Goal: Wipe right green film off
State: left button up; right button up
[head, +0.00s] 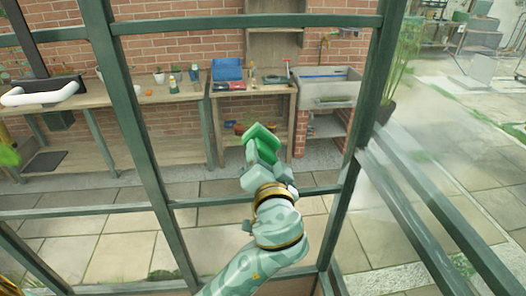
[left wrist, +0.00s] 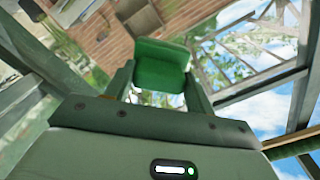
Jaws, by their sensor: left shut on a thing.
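My left gripper (head: 264,160) is shut on a green wiping pad (head: 261,136), held up in front of the middle glass pane. In the left wrist view the pad (left wrist: 160,66) sits between both fingers. I cannot tell whether the pad touches the glass. I cannot make out a clear green film on the pane around the pad or on the right panes. A small bright green patch (head: 8,154) shows at the far left edge; I cannot tell whether it is film or leaf. My right gripper is not in view.
Dark green frame bars (head: 140,150) divide the glass. Behind them stand a wooden bench (head: 165,93) with pots, a blue tray (head: 227,69) and a grey sink (head: 328,90) against brick. A slanted rail (head: 425,215) runs at the right. Paved floor lies beyond.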

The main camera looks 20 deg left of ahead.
pick_arm(q)
jog(key=v, duration=0.3)
dwell(0.5)
dwell(0.4)
